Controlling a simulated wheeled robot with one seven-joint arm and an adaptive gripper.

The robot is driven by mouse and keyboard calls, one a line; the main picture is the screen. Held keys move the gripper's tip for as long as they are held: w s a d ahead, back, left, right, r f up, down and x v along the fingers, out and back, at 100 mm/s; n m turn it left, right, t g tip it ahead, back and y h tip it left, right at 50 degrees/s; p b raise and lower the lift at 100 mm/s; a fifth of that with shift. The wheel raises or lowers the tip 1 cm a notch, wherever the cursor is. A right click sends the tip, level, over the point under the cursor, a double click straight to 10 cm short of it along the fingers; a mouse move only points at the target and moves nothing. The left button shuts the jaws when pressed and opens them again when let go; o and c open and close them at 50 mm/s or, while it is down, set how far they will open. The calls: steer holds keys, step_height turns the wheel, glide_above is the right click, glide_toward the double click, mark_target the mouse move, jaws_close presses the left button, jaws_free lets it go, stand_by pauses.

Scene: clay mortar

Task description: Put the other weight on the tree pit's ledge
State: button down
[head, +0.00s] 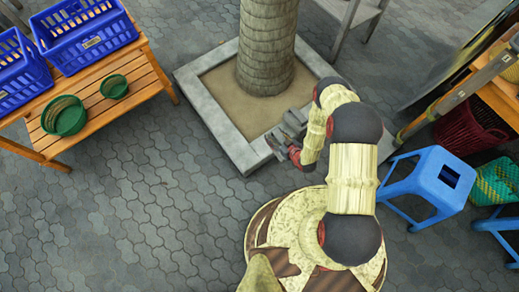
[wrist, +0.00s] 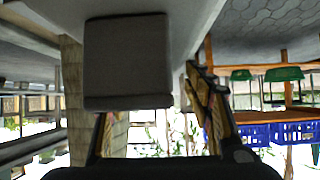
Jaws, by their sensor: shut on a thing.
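The tree pit's pale concrete ledge (head: 212,108) frames sand around a thick trunk in the head view. My gripper (head: 283,145) is at its near right corner, partly hidden by my arm. In the wrist view, which looks upside down, a dark grey block-shaped weight (wrist: 128,62) fills the space in front of my gripper (wrist: 160,125), and my gripper is shut on it. A grey block shape (head: 294,118) shows beside my gripper in the head view. I cannot tell whether it is the held weight or another one, or whether the held weight touches the ledge.
A blue stool (head: 430,180) stands to the right of my arm. A wooden bench (head: 90,95) at the left holds blue crates (head: 85,35) and green baskets (head: 64,115). A dark red basket (head: 465,132) is at the far right. The paving left of the pit is clear.

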steer(key=shift+n+y, duration=0.3)
steer(key=shift+n, duration=0.1)
steer(key=s+f, duration=0.1)
steer(key=s+a+f, duration=0.1)
steer(key=f, duration=0.1)
steer(key=s+f, duration=0.1)
steer(key=shift+a+f, duration=0.15)
steer(key=shift+w+a+f, duration=0.15)
steer(key=shift+a+f, duration=0.05)
steer(key=w+a+f+b, duration=0.8)
steer(key=w+a+f, duration=0.1)
steer(key=f, duration=0.3)
steer(key=shift+w+a+f, duration=0.2)
steer(key=shift+w+f, duration=0.1)
steer(key=shift+w, duration=0.15)
steer(key=c, duration=0.9)
jaws_free()
steer(key=shift+s+d+f, duration=0.1)
steer(key=shift+s+f, duration=0.1)
steer(key=shift+s, duration=0.05)
steer(key=shift+o, duration=0.4)
